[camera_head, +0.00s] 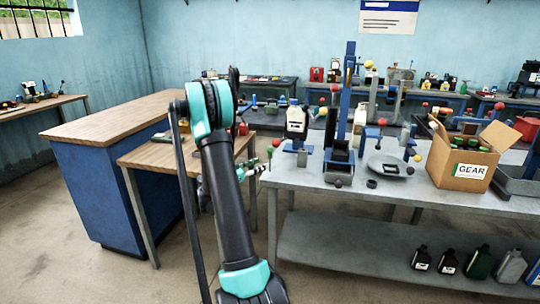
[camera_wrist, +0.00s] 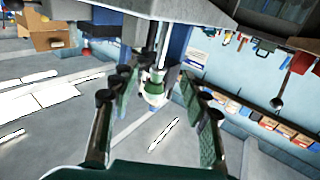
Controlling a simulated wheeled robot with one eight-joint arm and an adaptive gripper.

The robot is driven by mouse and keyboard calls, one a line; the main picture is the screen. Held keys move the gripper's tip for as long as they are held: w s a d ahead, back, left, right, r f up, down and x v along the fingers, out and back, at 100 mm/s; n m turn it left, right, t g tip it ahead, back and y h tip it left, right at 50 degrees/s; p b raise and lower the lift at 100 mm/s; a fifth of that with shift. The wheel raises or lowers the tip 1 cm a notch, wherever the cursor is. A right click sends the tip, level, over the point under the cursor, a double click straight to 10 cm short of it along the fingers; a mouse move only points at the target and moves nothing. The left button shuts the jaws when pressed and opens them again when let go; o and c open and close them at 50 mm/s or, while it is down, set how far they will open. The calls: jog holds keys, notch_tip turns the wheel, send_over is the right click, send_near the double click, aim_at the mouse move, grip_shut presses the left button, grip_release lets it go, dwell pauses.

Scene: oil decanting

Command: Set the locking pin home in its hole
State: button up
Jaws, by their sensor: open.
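I cannot make out the locking pin or its hole for certain in either view. A blue upright post (camera_head: 351,95) rises from a fixture on the grey bench, with a dark box-shaped block (camera_head: 339,163) at its foot. A small blue stand with a white bottle (camera_head: 296,122) is left of it. My gripper (camera_head: 248,168) is at the bench's left edge in the head view, partly hidden by my arm. In the wrist view my gripper (camera_wrist: 160,90) is open, its two green-padded fingers spread. A pale rounded part (camera_wrist: 153,90) shows between or beyond them; contact cannot be told.
The grey bench (camera_head: 430,202) also carries a round grey plate (camera_head: 391,168) and a cardboard box marked GEAR (camera_head: 462,170). Dark bottles (camera_head: 480,262) stand on its lower shelf. A wooden table (camera_head: 150,155) is close left. Floor (camera_head: 110,270) is clear at front left.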

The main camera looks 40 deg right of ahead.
aim_at(270, 158)
jog(key=shift+w+d, duration=0.25)
jog(key=shift+d, duration=1.5)
jog(key=shift+w+d, duration=0.2)
jog(key=shift+d, duration=1.55)
grip_shut()
